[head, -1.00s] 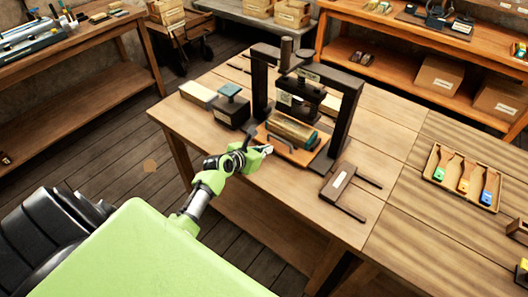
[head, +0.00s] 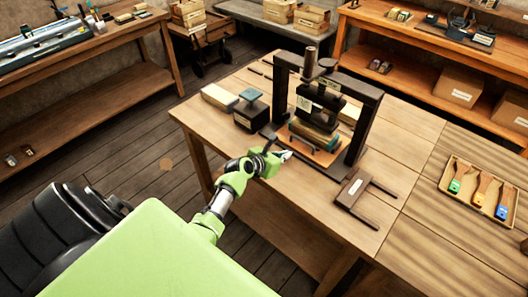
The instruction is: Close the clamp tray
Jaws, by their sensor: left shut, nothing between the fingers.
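The dark press (head: 367,115) stands on the wooden table, with two uprights and a platen between them. The orange-brown clamp tray (head: 322,157) sits low between the uprights, with a dark bar handle along its front. A greenish-tan bundle (head: 314,134) lies on the tray, largely beneath the platen. My left gripper (head: 287,156) is shut and empty, just left of the tray's front edge at about tabletop height. I cannot tell whether it touches the tray. My right gripper is not in view.
A dark box with a teal-topped block (head: 250,107) and a pale block (head: 219,97) stand left of the press. A dark two-pronged tool (head: 354,190) lies in front right. A tray of colored-handled brushes (head: 478,187) is further right.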

